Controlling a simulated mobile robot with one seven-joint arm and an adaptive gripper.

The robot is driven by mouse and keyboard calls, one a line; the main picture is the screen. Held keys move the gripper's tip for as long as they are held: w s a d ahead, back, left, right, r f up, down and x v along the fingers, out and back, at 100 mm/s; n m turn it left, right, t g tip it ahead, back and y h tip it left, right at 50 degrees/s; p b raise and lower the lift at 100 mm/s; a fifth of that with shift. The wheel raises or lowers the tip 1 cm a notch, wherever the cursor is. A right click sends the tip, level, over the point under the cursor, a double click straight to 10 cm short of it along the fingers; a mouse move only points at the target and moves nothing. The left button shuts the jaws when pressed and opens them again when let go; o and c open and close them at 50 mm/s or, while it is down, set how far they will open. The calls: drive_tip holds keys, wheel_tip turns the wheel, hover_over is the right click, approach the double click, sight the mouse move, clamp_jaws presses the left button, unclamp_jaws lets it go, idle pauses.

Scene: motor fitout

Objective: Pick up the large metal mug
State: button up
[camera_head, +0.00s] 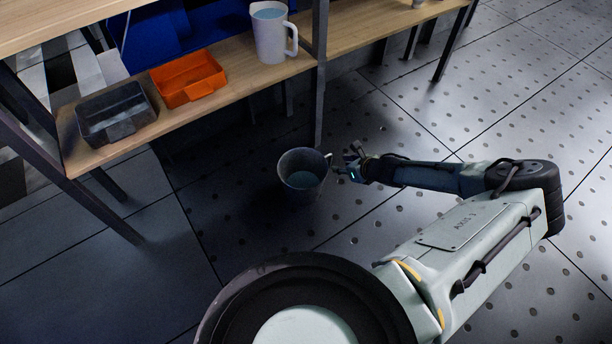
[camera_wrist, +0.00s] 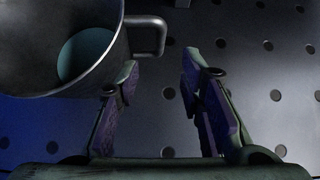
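The large metal mug (camera_head: 301,175) is dark grey and upright, below and in front of the shelf, with its handle towards my gripper (camera_head: 349,168). It appears to stand on the floor. In the wrist view the mug (camera_wrist: 112,58) fills the upper left, its mouth open and its inside bottom showing bluish. Its square handle (camera_wrist: 162,36) reaches right, just beyond the fingertips. My gripper (camera_wrist: 161,72) is open, with a clear gap between the fingers and nothing between them. The left fingertip is close to the mug wall and handle; I cannot tell if it touches.
A wooden shelf (camera_head: 225,80) holds a grey bin (camera_head: 116,114), an orange bin (camera_head: 188,78) and a white pitcher (camera_head: 270,35). A dark shelf post (camera_head: 320,75) rises behind the mug. The perforated floor (camera_head: 400,130) is clear to the right.

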sight(329, 165)
drive_tip(key=b+x, duration=0.1)
drive_tip(key=x, duration=0.1)
drive_tip(key=b+x, duration=0.1)
drive_tip(key=x, duration=0.2)
drive_tip(key=b+x, duration=0.1)
drive_tip(key=x, duration=0.2)
drive_tip(key=shift+w+a+r, duration=0.3)
drive_tip(key=shift+w+r, duration=0.05)
drive_tip(key=shift+c, duration=0.5)
clamp_jaws()
drive_tip(key=shift+r, duration=0.1)
